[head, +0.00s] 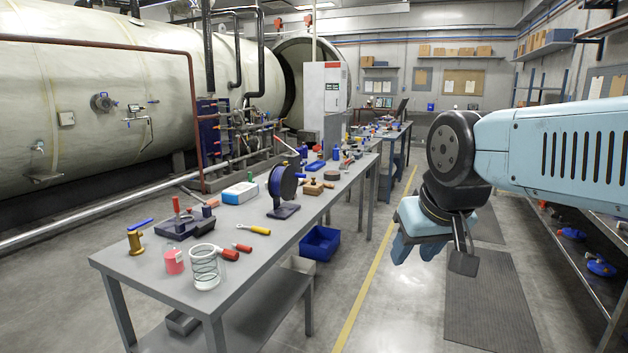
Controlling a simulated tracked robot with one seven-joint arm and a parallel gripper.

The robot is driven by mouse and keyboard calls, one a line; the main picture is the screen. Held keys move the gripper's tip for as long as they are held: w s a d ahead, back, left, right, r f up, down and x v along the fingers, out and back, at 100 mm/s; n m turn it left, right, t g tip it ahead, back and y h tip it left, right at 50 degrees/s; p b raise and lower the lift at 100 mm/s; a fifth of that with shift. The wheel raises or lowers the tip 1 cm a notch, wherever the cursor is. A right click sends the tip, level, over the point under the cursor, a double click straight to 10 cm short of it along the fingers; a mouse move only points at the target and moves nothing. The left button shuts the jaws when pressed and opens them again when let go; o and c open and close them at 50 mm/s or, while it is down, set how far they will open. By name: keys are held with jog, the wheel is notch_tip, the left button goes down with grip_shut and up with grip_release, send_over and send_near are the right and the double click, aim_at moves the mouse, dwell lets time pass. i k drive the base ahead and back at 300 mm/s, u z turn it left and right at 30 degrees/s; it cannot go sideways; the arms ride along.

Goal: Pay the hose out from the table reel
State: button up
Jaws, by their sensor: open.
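The table reel (283,184) stands upright on a dark foot on the long grey workbench (257,262), near the middle of its length. It has a blue rim and a dark side face. The hose itself cannot be made out clearly at this size; no run of it is visible along the bench top. My gripper (428,252) hangs over the aisle to the right of the bench, well apart from the reel, pointing down. It is open, with nothing seen in it. Part of it is turned away from view.
Near the reel are a white-and-blue box (240,193), a wooden block (313,187) and a yellow-handled tool (254,230). A glass jar (205,267) stands at the near end. A blue bin (320,243) is beside the bench. The aisle has free floor; a rack (590,255) lines the right.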

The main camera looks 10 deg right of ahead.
aim_at(283, 182)
jog(key=u, duration=0.2)
jog(key=i, duration=0.9)
jog(key=z, duration=0.1)
